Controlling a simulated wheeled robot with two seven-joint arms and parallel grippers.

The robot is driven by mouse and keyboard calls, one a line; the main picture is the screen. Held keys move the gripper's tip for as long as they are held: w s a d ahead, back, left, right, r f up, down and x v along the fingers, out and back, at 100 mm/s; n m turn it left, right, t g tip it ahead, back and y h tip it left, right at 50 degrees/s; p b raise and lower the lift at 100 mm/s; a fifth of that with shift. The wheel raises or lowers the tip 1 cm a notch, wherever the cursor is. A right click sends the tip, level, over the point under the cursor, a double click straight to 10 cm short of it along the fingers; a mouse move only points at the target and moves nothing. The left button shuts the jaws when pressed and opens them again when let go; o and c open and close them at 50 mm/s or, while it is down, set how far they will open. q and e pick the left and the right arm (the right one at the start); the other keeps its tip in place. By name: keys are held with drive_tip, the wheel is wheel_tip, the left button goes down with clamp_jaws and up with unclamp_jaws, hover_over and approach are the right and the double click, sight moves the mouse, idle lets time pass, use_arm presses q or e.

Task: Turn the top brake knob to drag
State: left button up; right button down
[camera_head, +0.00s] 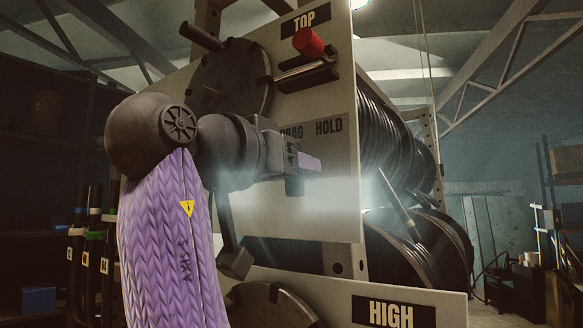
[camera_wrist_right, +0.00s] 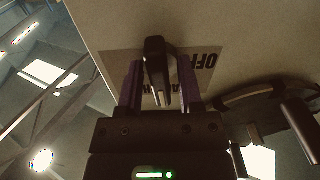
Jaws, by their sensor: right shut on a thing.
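The top brake knob (camera_wrist_right: 154,52) is a dark handle on the upper panel, between the two purple fingers of my right gripper (camera_wrist_right: 160,85) in the right wrist view. The gripper is shut on it. The knob's label plate (camera_head: 338,127) shows DRAG, partly covered, and HOLD. In the right wrist view the word OFF (camera_wrist_right: 197,62) shows upside down beside a finger. I cannot tell which word the knob points at. My left gripper is not in view.
Above the gripper is a red-handled lever (camera_head: 308,42) under the TOP sign (camera_head: 305,22). A dark round plate with a crank handle (camera_head: 201,37) sits at the left. Hose reels (camera_head: 400,150) stand at the right. A lower panel reads HIGH (camera_head: 392,312).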

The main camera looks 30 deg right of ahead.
drive_tip(key=n, duration=0.4)
drive_tip(key=shift+f+n, duration=0.15)
drive_tip(key=shift+n, duration=0.15)
idle(0.4)
drive_tip(key=c, duration=0.6)
unclamp_jaws()
drive_tip(key=b+v, duration=0.2)
drive_tip(key=v, duration=0.7)
drive_tip(key=shift+s+a, duration=0.1)
drive_tip(key=shift+a, duration=0.25)
